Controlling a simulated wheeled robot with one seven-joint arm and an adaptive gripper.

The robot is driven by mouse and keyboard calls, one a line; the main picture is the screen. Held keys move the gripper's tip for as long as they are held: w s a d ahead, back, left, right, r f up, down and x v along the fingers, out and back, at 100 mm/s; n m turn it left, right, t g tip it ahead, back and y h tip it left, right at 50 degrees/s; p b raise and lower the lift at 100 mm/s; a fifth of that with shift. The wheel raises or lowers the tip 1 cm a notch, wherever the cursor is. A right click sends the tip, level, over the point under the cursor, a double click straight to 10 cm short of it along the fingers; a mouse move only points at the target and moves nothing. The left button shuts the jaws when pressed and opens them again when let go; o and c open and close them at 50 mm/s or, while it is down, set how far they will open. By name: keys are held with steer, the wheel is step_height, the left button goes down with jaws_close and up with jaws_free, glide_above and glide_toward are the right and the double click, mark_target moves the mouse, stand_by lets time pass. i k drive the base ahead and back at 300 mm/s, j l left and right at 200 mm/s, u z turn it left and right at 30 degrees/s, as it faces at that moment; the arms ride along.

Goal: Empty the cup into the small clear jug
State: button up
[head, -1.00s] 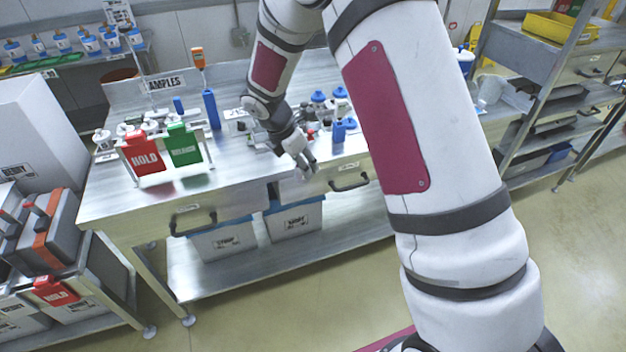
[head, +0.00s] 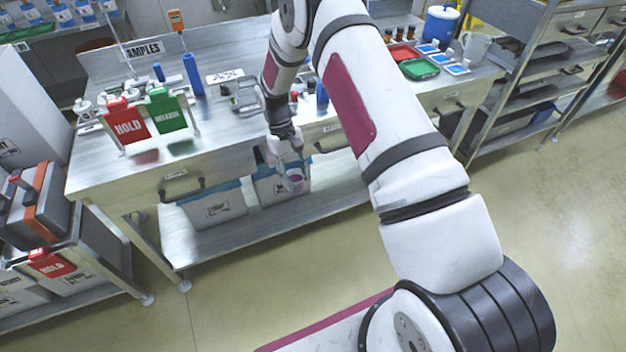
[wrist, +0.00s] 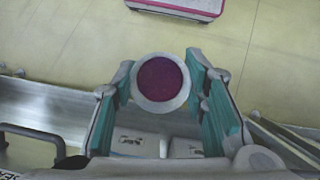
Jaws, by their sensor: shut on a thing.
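A pale round cup (wrist: 160,103) with dark purple-red contents sits between the teal-padded fingers of my gripper (wrist: 160,78) in the wrist view. My gripper is shut on it, and I look down into its open mouth. In the head view my gripper (head: 287,172) and the cup (head: 296,182) are in front of the bench's front edge, below its top. A clear, greyish jug (head: 475,48) with a handle stands at the right end of the bench, well away from the cup. I cannot tell whether it is the small one.
A blue-and-white cooler (head: 440,25) stands near the jug. Bins sit on the lower shelf; open floor lies in front.

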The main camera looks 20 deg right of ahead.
mark_target(477, 44)
steer(key=l+u, duration=0.15)
steer(key=l, duration=1.05)
steer(key=l+u, duration=0.1)
steer(key=l, duration=1.1)
steer(key=l+u, duration=0.15)
steer(key=l, duration=1.05)
steer(key=k, duration=0.05)
